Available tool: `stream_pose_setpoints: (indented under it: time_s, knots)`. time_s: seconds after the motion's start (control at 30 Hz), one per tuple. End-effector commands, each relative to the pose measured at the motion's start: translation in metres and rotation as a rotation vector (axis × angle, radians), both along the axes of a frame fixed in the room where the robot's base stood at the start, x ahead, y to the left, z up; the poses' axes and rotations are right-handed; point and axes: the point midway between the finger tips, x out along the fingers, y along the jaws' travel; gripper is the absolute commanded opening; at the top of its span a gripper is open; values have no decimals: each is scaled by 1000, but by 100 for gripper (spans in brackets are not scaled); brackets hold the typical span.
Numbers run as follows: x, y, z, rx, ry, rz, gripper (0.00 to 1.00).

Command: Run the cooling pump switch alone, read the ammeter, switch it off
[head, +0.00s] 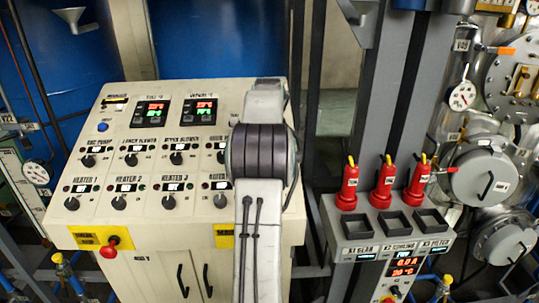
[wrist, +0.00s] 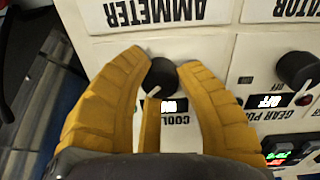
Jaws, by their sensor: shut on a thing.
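In the wrist view my gripper (wrist: 164,66) has its two yellow fingers around a black knob (wrist: 159,79), closed on its sides. A label starting "COOL" (wrist: 174,122) and a lit display (wrist: 174,106) sit by the knob, partly covered by the fingers. The display text is not clear, possibly "ON". An upside-down "AMMETER" label (wrist: 155,12) is at the top; no meter face shows there. In the head view my arm covers the right part of the control panel (head: 130,215), and my gripper is hidden.
Another knob (wrist: 298,68), labelled "GEAR PU", is at the right with its display (wrist: 268,101) reading OFF. The grey K2 cooling box (head: 335,215), with red-handled parts (head: 384,185) and red readouts (head: 404,262), stands right of my arm. A red button (head: 109,249) is at the panel's front.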

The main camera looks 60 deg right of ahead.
Motion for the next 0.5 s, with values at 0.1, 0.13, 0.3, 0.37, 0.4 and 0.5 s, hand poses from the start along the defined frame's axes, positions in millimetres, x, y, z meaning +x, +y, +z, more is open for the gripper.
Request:
stream_pose_setpoints:
  time_s: [0.1, 0.13, 0.3, 0.37, 0.4, 0.5]
  knots:
    - [-1, 2, -3, -8, 31, 74, 0]
    - [-1, 2, -3, -11, 37, 90, 0]
    - [-1, 2, -3, -30, 68, 175, 0]
    - [-1, 2, -4, -34, 77, 197, 0]
    - [-1, 2, -4, -37, 81, 211, 0]
    - [-1, 2, -4, -43, 91, 237, 0]
